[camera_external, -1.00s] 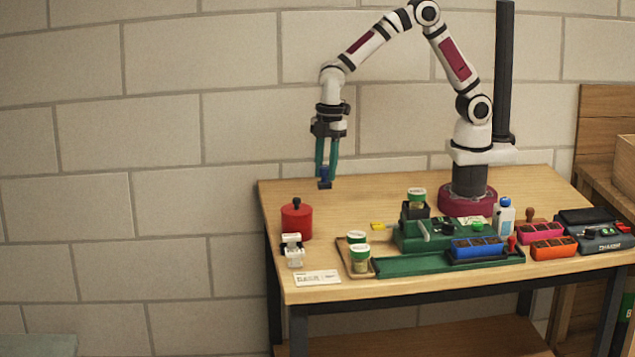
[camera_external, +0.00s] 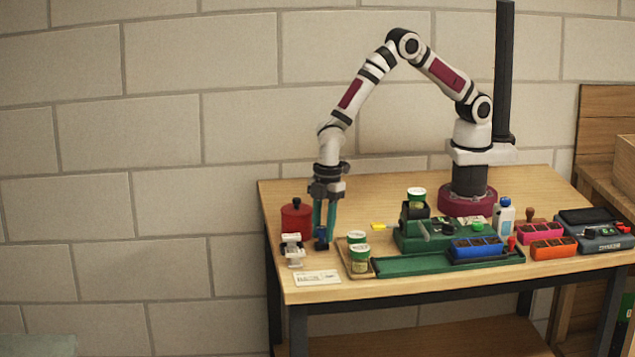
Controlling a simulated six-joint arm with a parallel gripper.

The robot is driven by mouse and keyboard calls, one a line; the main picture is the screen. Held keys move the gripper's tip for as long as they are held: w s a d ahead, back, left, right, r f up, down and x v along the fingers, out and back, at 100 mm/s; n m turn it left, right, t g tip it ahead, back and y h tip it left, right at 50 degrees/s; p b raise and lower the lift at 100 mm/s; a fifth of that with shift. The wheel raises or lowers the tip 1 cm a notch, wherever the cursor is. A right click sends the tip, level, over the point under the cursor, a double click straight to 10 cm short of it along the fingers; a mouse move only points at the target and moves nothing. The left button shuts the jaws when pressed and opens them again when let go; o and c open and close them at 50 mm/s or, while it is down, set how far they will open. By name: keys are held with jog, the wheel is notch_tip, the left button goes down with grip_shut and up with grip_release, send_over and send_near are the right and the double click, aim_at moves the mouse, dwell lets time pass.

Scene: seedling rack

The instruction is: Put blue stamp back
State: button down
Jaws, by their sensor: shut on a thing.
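My gripper (camera_external: 322,231) points straight down near the front left of the table, with its green fingers shut on the blue stamp (camera_external: 321,244). The stamp is small and dark at its lower end. It is at or just above the table top, between the red pot and the tray with jars; I cannot tell whether it touches the wood. The fingers hide part of it.
A red pot (camera_external: 297,220) with a black knob and a white device (camera_external: 292,250) stand close on the left. Jars with green lids (camera_external: 358,248) stand on a tray to the right. A white card (camera_external: 317,278) lies in front. A yellow block (camera_external: 378,226) lies behind the tray.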

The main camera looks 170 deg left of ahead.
jog(key=shift+f, duration=0.15)
jog(key=c, duration=0.6)
grip_release()
